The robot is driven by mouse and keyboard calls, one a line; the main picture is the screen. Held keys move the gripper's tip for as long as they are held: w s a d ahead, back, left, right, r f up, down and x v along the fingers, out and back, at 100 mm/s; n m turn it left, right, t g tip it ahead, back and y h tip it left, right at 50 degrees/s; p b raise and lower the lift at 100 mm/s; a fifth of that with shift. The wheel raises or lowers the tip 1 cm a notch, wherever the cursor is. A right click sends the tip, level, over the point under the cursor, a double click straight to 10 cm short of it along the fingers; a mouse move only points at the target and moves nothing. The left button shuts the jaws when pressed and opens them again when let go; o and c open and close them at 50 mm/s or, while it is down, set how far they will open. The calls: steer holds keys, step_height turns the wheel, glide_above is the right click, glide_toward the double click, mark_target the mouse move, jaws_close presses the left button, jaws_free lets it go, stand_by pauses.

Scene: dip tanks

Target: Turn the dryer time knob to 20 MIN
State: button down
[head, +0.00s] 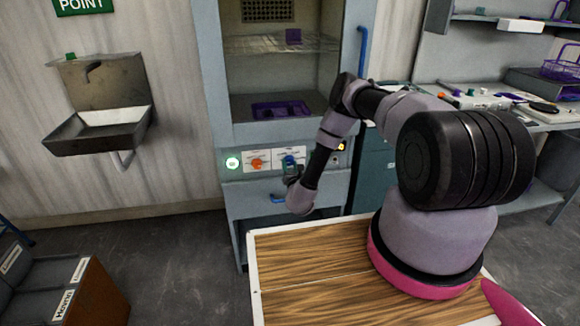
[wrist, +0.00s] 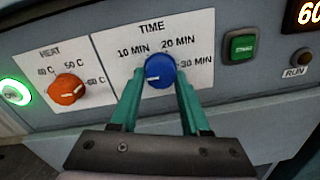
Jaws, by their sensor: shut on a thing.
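The dryer's time knob (wrist: 159,68) is a round blue knob in the wrist view, on a white TIME plate marked 10 MIN, 20 MIN and 30 MIN. A short pale mark shows low on its face, but I cannot tell which setting it points to. My gripper (wrist: 159,74) is shut on the knob, with one green finger on its left side and one on its right. In the head view the blue knob (head: 288,160) is partly hidden by my gripper (head: 290,172) at the front panel of the dryer (head: 212,90).
The orange heat knob (wrist: 67,89) and a lit green button (wrist: 14,91) are left of the time knob. A green start button (wrist: 240,47), RUN lamp (wrist: 301,56) and orange display (wrist: 308,13) are to its right.

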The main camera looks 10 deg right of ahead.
steer(key=shift+d, duration=0.1)
steer(key=m, duration=0.5)
steer(key=shift+m, duration=0.3)
steer(key=m, duration=0.6)
steer(key=shift+s+a+r, duration=0.1)
steer(key=shift+a, duration=0.1)
steer(key=m, duration=0.6)
steer(key=shift+r+y, duration=0.1)
steer(key=shift+y, duration=0.2)
steer(key=m, duration=0.5)
steer(key=shift+r, duration=0.1)
steer(key=shift+m, duration=0.3)
steer(key=shift+c, duration=1.9)
jaws_free()
